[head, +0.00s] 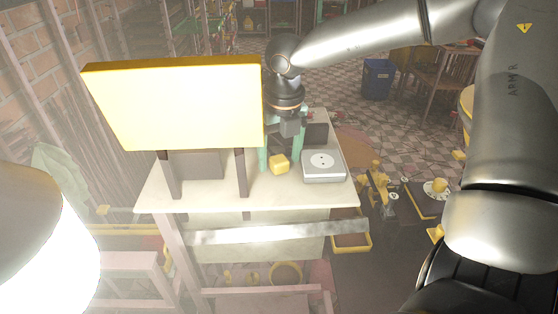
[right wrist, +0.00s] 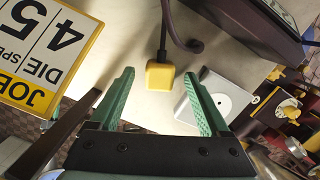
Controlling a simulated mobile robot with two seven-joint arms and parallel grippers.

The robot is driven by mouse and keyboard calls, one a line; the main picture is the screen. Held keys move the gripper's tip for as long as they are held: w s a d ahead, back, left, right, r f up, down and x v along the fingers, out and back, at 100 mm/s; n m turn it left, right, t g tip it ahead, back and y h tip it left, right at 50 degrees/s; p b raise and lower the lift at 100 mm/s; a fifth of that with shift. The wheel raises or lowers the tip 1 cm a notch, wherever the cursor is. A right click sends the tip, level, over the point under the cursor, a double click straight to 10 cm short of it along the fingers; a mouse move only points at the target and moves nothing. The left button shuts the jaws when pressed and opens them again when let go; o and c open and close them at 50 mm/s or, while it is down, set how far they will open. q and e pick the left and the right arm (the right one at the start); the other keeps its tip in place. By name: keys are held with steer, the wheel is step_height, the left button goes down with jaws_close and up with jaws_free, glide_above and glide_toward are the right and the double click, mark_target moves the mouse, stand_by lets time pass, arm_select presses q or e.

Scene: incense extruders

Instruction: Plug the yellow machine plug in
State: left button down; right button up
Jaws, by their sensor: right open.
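The yellow plug (head: 280,164) lies on the pale tabletop (head: 215,196). In the right wrist view the plug (right wrist: 160,75) has a dark cable running from its far end. My right gripper (head: 280,158) reaches down over the table with its green fingers apart. In the right wrist view the plug shows ahead of the gap between the fingertips (right wrist: 161,84), with nothing held. A silver socket box (head: 323,168) with a round white outlet stands right of the plug, apart from it. The box (right wrist: 228,93) is partly hidden by a finger in the right wrist view. My left gripper is not in view.
A large yellow-edged sign board (head: 175,105) stands on dark posts left of the gripper; its lettered face (right wrist: 42,45) shows in the right wrist view. A dark box (head: 317,133) sits behind the socket box. The table's front strip is clear.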

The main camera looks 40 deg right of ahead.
steer(key=shift+f, duration=0.4)
jaws_close()
stand_by(0.5)
